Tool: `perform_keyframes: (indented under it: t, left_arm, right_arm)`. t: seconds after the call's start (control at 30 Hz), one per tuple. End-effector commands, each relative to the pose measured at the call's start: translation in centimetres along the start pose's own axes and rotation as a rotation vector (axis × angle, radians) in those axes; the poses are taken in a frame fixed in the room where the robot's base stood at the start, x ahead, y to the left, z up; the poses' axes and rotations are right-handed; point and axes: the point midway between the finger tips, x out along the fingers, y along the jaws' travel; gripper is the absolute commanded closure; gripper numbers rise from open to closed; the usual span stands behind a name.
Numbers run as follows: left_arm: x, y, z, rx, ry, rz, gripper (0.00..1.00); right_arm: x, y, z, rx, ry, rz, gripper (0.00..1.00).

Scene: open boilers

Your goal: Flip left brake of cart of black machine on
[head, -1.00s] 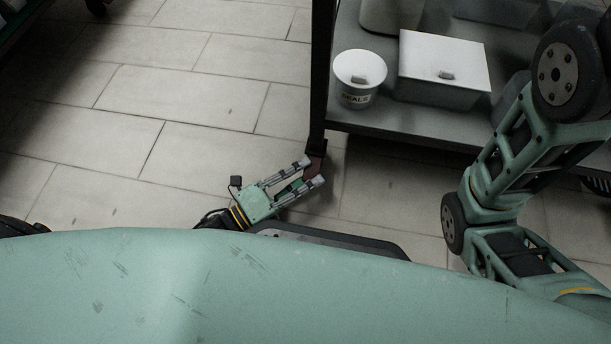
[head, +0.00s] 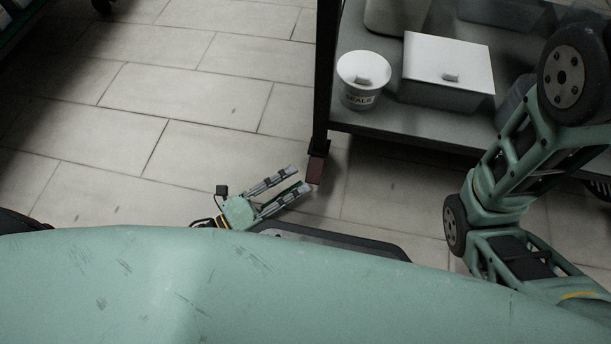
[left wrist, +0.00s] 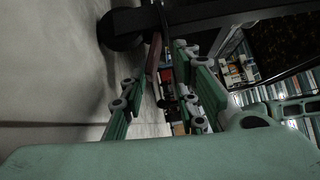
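The cart (head: 420,122) has a dark frame, and its near left corner post ends low over the floor. The reddish-brown brake pedal (head: 315,171) sticks out at the foot of that post. In the left wrist view the brake (left wrist: 153,54) is a thin reddish bar beside the dark caster wheel (left wrist: 121,28). My left gripper (head: 300,177) is open and empty, its fingertips just short of the brake at its lower left. In the left wrist view the brake shows beyond the gap between the fingers (left wrist: 158,88). My right gripper is out of view.
The cart's lower shelf carries a white lidded bucket (head: 362,85) and a white lidded box (head: 447,78). My right arm is at the right, in front of the cart. The tiled floor (head: 180,100) left of the cart is clear.

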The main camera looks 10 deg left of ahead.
Motion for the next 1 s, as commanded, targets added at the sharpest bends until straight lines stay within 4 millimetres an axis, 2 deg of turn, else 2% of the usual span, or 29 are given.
perform_keyframes:
  t: [0.03, 0.2, 0.4, 0.57, 1.0]
  left_arm:
    - [-1.3, 0.1, 0.0, 0.000, 0.000, 0.005, 0.73]
    - [-4.8, 0.1, -0.1, 0.000, 0.001, 0.004, 0.73]
    - [-7.1, 0.1, 0.0, 0.001, 0.000, 0.002, 0.73]
    - [-7.7, 0.1, 0.0, 0.001, 0.000, 0.002, 0.73]
    - [-7.7, 0.1, 0.0, 0.001, 0.000, 0.002, 0.73]
  right_arm:
    - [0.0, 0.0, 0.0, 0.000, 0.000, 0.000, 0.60]
    - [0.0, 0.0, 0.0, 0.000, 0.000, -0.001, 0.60]
    - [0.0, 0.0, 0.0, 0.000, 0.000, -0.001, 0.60]
    - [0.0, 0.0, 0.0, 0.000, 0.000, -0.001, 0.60]
    - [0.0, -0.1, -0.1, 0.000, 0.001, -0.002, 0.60]
